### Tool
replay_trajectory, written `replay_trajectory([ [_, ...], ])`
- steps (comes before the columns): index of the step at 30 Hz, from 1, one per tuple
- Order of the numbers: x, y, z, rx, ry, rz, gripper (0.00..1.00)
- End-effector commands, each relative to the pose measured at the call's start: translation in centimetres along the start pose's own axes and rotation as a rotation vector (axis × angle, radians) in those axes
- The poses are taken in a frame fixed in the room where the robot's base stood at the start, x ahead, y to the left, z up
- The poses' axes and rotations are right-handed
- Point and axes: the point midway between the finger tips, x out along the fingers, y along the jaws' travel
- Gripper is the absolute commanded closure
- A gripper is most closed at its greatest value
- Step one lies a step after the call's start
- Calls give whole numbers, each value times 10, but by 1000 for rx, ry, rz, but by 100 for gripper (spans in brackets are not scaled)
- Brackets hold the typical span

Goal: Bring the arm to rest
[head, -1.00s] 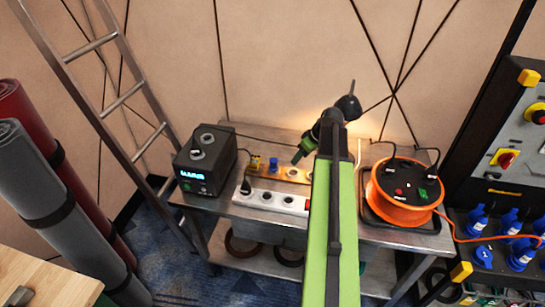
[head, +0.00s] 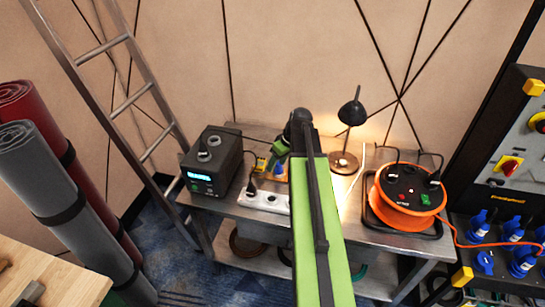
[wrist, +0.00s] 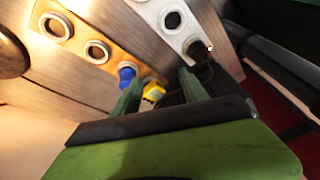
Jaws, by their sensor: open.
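My green arm reaches over the metal table (head: 241,210) in the head view. My gripper (head: 274,158) is at its far end, above the table between the black power unit and the lamp; the arm partly hides it. In the wrist view, my gripper (wrist: 160,90) shows two green fingers apart with nothing held between them. A blue plug (wrist: 127,72) and a yellow plug (wrist: 153,91) lie beyond the fingertips. I cannot tell how far above them the fingers are.
A black power unit (head: 211,163) stands left on the table. A white socket strip (head: 263,201) lies in front. A lit lamp (head: 352,112) and an orange cable reel (head: 408,190) stand right. A ladder (head: 131,98) leans at left; a socket rack (head: 505,180) stands far right.

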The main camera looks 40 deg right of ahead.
Motion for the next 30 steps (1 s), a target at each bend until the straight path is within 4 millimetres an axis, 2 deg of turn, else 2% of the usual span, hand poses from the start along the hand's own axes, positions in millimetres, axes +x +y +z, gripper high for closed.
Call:
replay_trajectory([
  [6, 1, -2, -2, -5, 0, -2, 48],
  [8, 5, -13, -9, -25, -2, -8, 48],
  [10, 14, -40, -27, -73, -8, -24, 48],
  [11, 19, -58, -36, -102, -12, -34, 48],
  [13, 32, -111, -55, -188, -26, -58, 48],
  [15, 44, -167, -64, -276, -56, -71, 48],
  [16, 48, -189, -65, -299, -71, -75, 48],
  [18, 55, -237, -62, -333, -112, -76, 48],
  [21, 61, -294, -48, -329, -176, -57, 48],
  [24, 60, -336, -22, -254, -245, -4, 48],
  [26, 57, -338, -8, -160, -275, 43, 48],
  [27, 54, -332, 0, -92, -289, 70, 48],
  [30, 51, -324, 8, 41, -308, 121, 48],
])
